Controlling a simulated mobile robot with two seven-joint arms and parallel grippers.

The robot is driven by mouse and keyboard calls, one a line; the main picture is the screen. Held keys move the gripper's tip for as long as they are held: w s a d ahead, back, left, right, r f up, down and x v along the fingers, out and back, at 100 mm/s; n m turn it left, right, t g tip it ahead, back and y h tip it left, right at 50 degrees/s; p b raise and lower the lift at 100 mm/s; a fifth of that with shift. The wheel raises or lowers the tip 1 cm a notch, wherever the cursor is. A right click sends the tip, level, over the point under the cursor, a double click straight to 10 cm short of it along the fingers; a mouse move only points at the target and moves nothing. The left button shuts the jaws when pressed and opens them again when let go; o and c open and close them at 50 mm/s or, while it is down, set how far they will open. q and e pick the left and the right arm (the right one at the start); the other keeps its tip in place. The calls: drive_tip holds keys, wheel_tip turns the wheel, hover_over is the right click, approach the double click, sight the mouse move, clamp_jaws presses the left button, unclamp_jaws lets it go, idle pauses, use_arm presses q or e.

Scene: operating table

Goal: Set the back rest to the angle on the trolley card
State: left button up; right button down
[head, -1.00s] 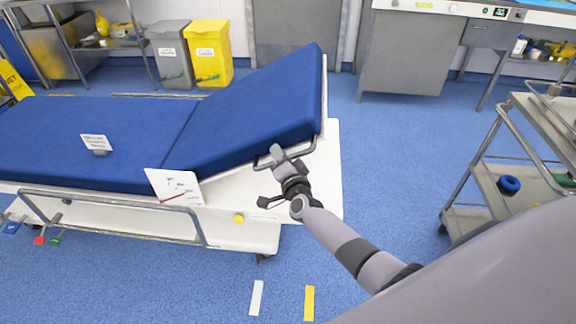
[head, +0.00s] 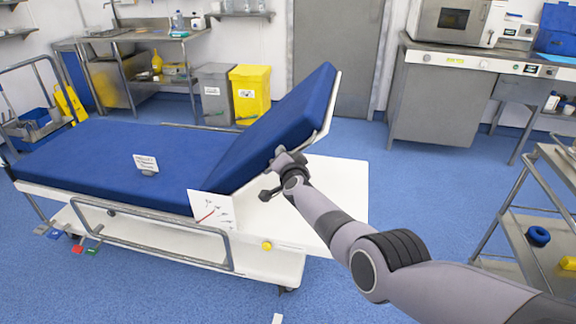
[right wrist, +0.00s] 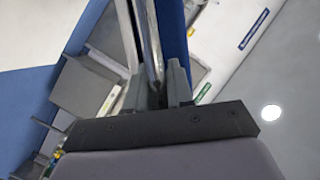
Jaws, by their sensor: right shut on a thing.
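The blue back rest (head: 270,125) of the operating table is tilted up at a steep slant, beside the flat blue mattress section (head: 90,165). My left gripper is out of view.
A side rail (head: 150,222) runs along the near side, with a yellow knob (head: 266,246) on the white base and coloured pedals (head: 78,248) at left. A steel trolley (head: 540,215) stands at right. Grey (head: 214,95) and yellow bins (head: 249,93) stand behind.

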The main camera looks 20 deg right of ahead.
drive_tip(key=shift+w+a+r, duration=0.1)
drive_tip(key=shift+w+r, duration=0.1)
drive_tip(key=shift+r, duration=0.3)
drive_tip(key=c, duration=1.4)
unclamp_jaws()
drive_tip(key=shift+s+a+f, duration=0.1)
drive_tip(key=shift+s, duration=0.1)
